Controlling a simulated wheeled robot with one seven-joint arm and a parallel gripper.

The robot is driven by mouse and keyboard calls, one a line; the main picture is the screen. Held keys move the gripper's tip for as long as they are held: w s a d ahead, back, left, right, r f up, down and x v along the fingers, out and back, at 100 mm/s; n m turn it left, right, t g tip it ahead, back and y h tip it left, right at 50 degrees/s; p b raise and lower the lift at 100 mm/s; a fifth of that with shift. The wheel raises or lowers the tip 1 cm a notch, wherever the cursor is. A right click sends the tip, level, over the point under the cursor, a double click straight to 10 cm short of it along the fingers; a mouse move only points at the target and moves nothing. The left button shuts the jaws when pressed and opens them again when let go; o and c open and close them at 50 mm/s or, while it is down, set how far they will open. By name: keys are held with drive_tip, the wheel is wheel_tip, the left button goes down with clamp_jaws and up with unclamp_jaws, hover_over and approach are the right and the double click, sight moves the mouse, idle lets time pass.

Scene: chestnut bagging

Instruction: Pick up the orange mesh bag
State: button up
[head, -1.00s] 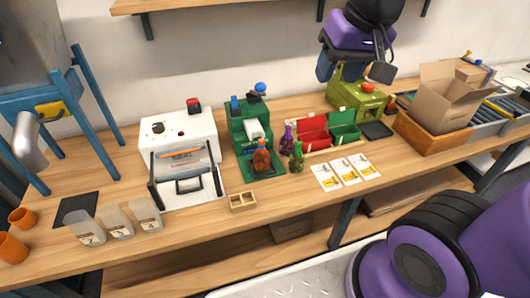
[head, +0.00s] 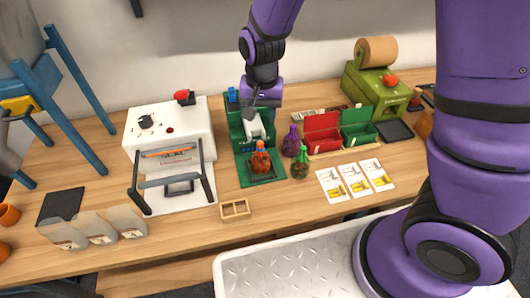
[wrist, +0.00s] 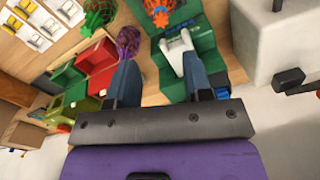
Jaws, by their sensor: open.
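The orange mesh bag (head: 260,162) stands upright, filled with something brown, on the green base at the front of a green machine (head: 236,118). It also shows at the top of the wrist view (wrist: 162,10), beyond my fingers and partly cut off by the frame edge. My gripper (wrist: 160,70) is open and empty, its two fingers apart. In the head view my purple wrist hangs over the green machine, behind and above the bag, not touching it. The fingers are hard to make out there.
A purple bag (head: 291,141) and a green bag (head: 300,164) stand close to the right of the orange one. A white sealing machine (head: 170,130) is to the left. Red and green bins (head: 323,134) stand to the right. A small wooden tray (head: 234,209) lies in front.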

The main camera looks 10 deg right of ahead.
sight(260, 143)
drive_tip(key=shift+w+a+f, duration=0.1)
drive_tip(key=shift+w+f, duration=0.1)
drive_tip(key=shift+f, duration=0.25)
drive_tip(key=shift+w+a+f, duration=0.1)
drive_tip(key=shift+w+f, duration=0.05)
drive_tip(key=shift+f, duration=0.7)
wheel_tip(260, 143, down, 5)
drive_tip(key=shift+r, duration=0.2)
drive_tip(key=shift+s+f, duration=0.15)
drive_tip(key=shift+f, duration=1.2)
drive_tip(key=shift+s+f, duration=0.1)
drive_tip(key=shift+f, duration=1.25)
drive_tip(key=shift+c, duration=0.2)
clamp_jaws()
